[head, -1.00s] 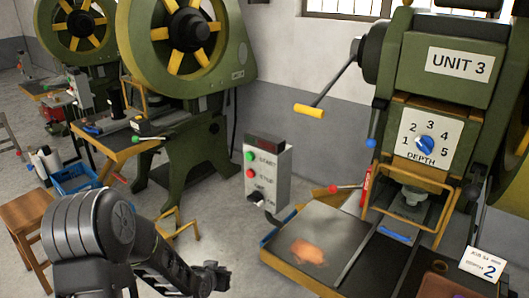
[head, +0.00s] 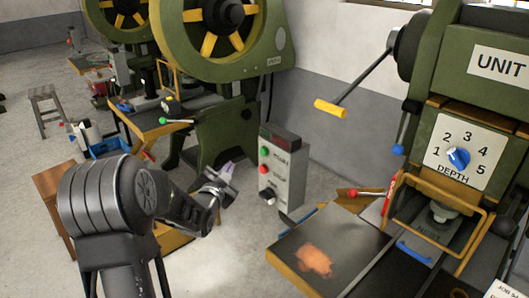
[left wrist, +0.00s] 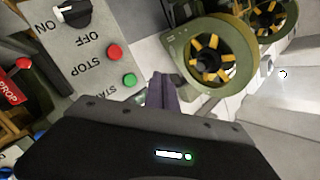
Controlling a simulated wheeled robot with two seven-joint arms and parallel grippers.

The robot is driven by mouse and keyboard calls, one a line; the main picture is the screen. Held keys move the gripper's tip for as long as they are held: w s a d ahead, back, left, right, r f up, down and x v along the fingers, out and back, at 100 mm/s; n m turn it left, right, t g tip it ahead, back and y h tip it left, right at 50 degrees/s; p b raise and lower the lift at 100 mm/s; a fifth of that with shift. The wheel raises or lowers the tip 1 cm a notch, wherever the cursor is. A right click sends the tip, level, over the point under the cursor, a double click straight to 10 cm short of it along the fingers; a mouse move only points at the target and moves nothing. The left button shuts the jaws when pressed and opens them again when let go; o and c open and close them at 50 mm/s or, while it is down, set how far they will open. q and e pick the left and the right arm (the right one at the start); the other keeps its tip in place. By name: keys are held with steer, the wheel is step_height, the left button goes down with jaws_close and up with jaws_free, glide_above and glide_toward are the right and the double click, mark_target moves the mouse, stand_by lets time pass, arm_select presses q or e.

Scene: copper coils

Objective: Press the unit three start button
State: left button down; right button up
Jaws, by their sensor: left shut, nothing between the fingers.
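The grey control box (head: 283,166) stands beside the Unit 3 press (head: 462,130). Its face has a green start button (head: 264,152), a red stop button (head: 263,169) and a dark on/off knob (head: 267,196). My left gripper (head: 228,170) is shut and empty, a short way left of the box in the head view. In the left wrist view the box face looks rotated, with the green start button (left wrist: 129,80) just left of the shut fingertips (left wrist: 161,78); they appear apart from it. My right gripper is not in view.
The press table (head: 340,235) with an orange-brown patch is right of the box. A lever with a yellow grip (head: 331,108) juts out above. Another green press (head: 222,60) stands behind, and a wooden stool (head: 58,190) is at left.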

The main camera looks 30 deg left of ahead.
mark_target(264, 151)
arm_select(q)
steer(key=w+d, duration=0.2)
steer(key=w, duration=0.6)
steer(key=shift+w+d, duration=0.35)
steer(key=shift+d, duration=0.05)
stand_by(2.0)
steer(key=shift+w+d+b, duration=0.1)
steer(key=shift+w+b, duration=0.2)
steer(key=shift+w, duration=0.15)
